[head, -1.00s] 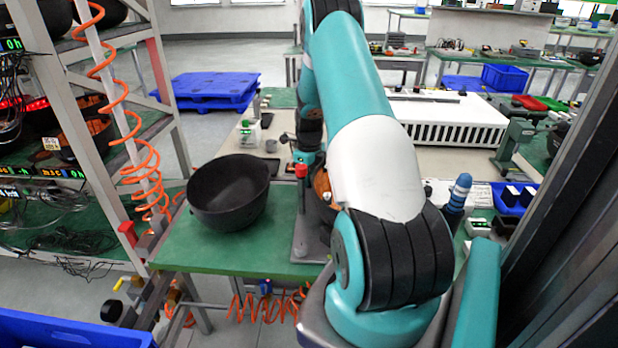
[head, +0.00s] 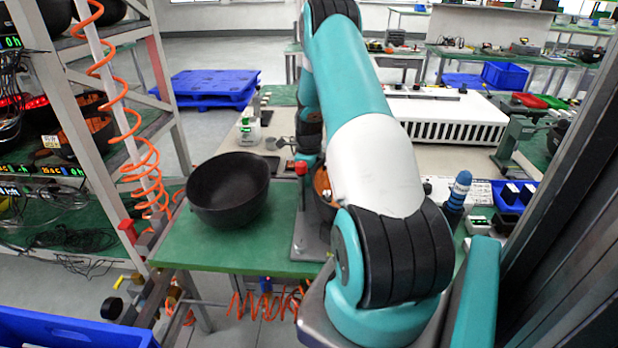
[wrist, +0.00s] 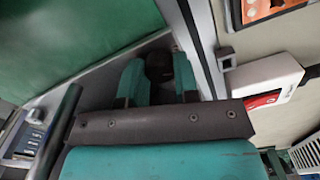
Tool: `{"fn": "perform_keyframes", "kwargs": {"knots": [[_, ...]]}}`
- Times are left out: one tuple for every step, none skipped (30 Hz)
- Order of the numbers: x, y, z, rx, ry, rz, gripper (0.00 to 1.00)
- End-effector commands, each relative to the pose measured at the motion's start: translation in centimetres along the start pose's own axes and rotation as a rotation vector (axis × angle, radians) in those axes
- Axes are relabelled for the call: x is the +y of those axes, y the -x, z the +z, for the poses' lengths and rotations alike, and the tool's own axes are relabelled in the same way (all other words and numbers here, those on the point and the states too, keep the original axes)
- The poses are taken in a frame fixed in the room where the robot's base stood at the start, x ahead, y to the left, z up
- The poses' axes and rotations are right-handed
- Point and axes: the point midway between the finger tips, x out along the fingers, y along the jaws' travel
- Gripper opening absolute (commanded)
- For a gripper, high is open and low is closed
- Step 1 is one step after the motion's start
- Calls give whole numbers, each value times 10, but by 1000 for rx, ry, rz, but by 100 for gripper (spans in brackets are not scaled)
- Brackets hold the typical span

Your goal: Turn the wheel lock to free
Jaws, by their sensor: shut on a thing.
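In the wrist view my gripper (wrist: 157,72) has its two teal fingers closed on either side of a small dark round knob (wrist: 158,64). The knob sits in front of a grey metal surface. I cannot tell from its shape which way the lock is set, and no marking beside it can be read. In the head view my arm reaches over the bench and its lower end comes down behind a red-topped post (head: 301,170). The fingers and the held knob are hidden or too small to make out there.
A black bowl (head: 228,190) stands on the green bench to the left. A white bottle (head: 250,130) stands farther back. A long white slotted box (head: 455,115) lies behind my arm. A rack with an orange coiled hose (head: 140,165) is at the left. A dark post closes off the right.

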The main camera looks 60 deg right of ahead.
Motion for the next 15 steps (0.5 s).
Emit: {"fn": "perform_keyframes", "kwargs": {"knots": [[0, -1, 0, 0, 53, 0, 5], [0, 0, 0, 0, 89, 0, 5], [0, 0, 0, 0, 133, 0, 5], [0, 0, 0, 0, 163, 0, 5], [0, 0, 0, 0, 189, 0, 5], [0, 0, 0, 0, 218, 0, 5], [0, 0, 0, 0, 234, 0, 5], [0, 0, 0, 0, 248, 0, 5], [0, 0, 0, 0, 258, 0, 5], [0, 0, 0, 0, 264, 0, 5], [0, 0, 0, 0, 266, 0, 5], [0, 0, 0, 0, 267, 0, 5], [0, 0, 0, 0, 266, 0, 5], [0, 0, 0, 0, 266, 0, 5], [0, 0, 0, 0, 265, 0, 5]]}}
